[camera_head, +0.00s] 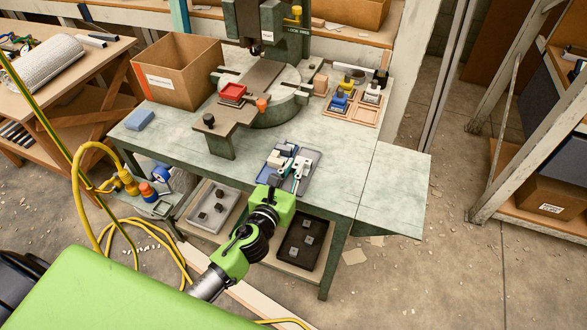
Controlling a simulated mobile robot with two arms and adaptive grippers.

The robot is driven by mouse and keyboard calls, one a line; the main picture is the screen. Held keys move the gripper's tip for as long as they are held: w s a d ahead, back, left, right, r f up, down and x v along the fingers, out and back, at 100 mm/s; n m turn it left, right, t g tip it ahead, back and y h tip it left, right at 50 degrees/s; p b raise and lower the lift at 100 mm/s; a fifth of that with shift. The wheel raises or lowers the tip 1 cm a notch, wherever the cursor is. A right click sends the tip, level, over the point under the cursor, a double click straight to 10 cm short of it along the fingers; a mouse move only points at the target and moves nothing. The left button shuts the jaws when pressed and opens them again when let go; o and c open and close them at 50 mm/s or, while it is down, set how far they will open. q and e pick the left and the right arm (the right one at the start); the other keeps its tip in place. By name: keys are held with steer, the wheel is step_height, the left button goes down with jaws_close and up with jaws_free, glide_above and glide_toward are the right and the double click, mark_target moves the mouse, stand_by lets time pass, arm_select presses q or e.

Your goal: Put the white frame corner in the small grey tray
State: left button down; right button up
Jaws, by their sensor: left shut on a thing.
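The small grey tray (312,158) lies near the front edge of the green-grey bench, with pale and grey pieces over it. My left gripper (292,163) reaches up from the front, its fingers over the tray. It is shut on a small white piece (287,149), which looks like the white frame corner. The fingers partly hide the piece, and I cannot tell whether it touches the tray. My right gripper is not in view.
A wooden organiser (361,115) with blue, yellow and white pieces stands at the bench's right back. The press (270,85) and a cardboard box (180,72) stand behind. The right bench surface is clear.

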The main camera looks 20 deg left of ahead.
arm_select(q)
steer(key=c, duration=2)
jaws_free()
steer(key=shift+f, duration=0.1)
steer(key=shift+r, duration=0.2)
steer(key=shift+s+a+r+b, duration=0.1)
steer(key=shift+s+r+b, duration=0.15)
steer(key=shift+s, duration=1.75)
steer(key=shift+s+a+r+b, duration=0.15)
steer(key=shift+s+r, duration=0.2)
steer(key=shift+s, duration=1.6)
steer(key=shift+s+d+r+b, duration=0.1)
steer(key=shift+s+r+b, duration=0.15)
steer(key=shift+s, duration=1.75)
